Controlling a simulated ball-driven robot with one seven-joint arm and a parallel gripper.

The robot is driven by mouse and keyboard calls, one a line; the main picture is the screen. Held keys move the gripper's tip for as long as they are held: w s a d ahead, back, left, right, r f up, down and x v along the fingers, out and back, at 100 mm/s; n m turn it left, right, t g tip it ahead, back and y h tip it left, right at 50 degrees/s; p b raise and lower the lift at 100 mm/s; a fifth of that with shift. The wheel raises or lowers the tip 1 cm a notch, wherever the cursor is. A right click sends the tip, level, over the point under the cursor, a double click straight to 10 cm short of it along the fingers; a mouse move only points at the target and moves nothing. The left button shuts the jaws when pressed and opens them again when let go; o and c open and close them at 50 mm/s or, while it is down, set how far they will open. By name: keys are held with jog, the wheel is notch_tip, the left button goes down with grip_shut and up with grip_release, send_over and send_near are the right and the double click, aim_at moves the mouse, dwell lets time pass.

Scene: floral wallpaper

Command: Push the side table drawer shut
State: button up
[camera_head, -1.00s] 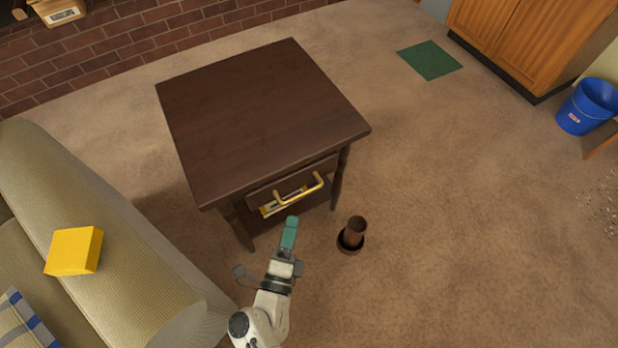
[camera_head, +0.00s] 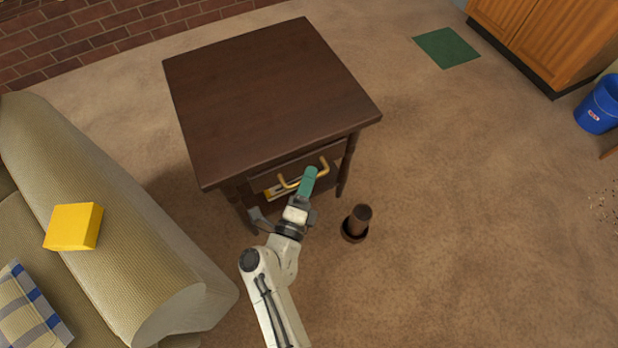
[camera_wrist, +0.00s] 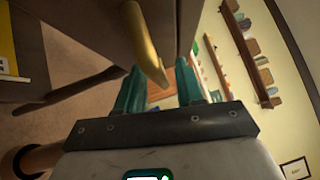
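A dark brown side table (camera_head: 270,90) stands in the middle of the head view. Its drawer front (camera_head: 268,179) sits under the tabletop edge and carries a brass handle (camera_head: 288,184). How far the drawer stands out is hard to tell from above. My gripper (camera_head: 311,172) is at the right part of the handle, its teal fingers hiding some of it. In the wrist view, the two fingers of my gripper (camera_wrist: 159,72) stand apart, with the handle (camera_wrist: 147,45) reaching into the gap between them. Contact with the handle cannot be told.
A brown pot (camera_head: 356,224) is on the carpet just right of my arm. A sofa (camera_head: 120,235) with a yellow box (camera_head: 73,226) stands at left. A green mat (camera_head: 446,48) and a blue bucket (camera_head: 600,105) are farther right. The carpet at right is mostly clear.

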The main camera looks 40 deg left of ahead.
jog(key=shift+w+a, duration=0.1)
jog(key=shift+w, duration=0.2)
jog(key=shift+c, duration=0.4)
grip_shut()
